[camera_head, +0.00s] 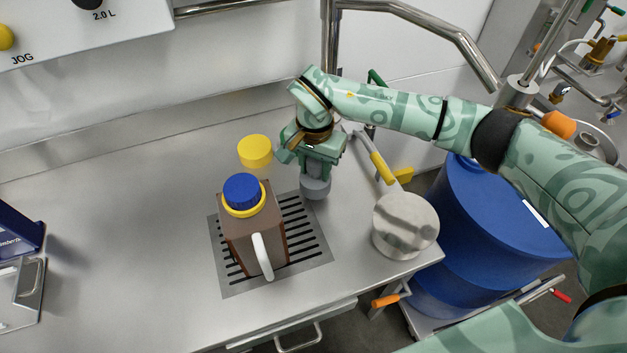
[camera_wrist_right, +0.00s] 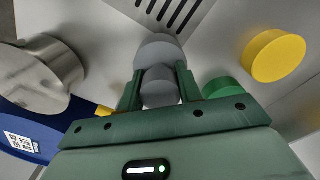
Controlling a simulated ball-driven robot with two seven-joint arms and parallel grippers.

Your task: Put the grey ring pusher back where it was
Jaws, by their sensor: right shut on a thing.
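The grey ring pusher (camera_head: 316,187) is a short grey cylinder with a wider far end. My right gripper (camera_head: 311,166) is shut on the grey ring pusher, near the back right of the slotted drain grate. The pusher also shows in the right wrist view (camera_wrist_right: 160,86), between the two green fingers (camera_wrist_right: 159,90). Whether its wide end touches the counter I cannot tell. My left gripper is not in view.
A brown jug (camera_head: 255,235) with a blue cap (camera_head: 242,190) stands on the drain grate (camera_head: 318,257). A yellow cylinder (camera_head: 255,150) stands behind it. A steel cylinder (camera_head: 405,225) is at the right corner. A green round piece (camera_wrist_right: 226,88) is beside the fingers.

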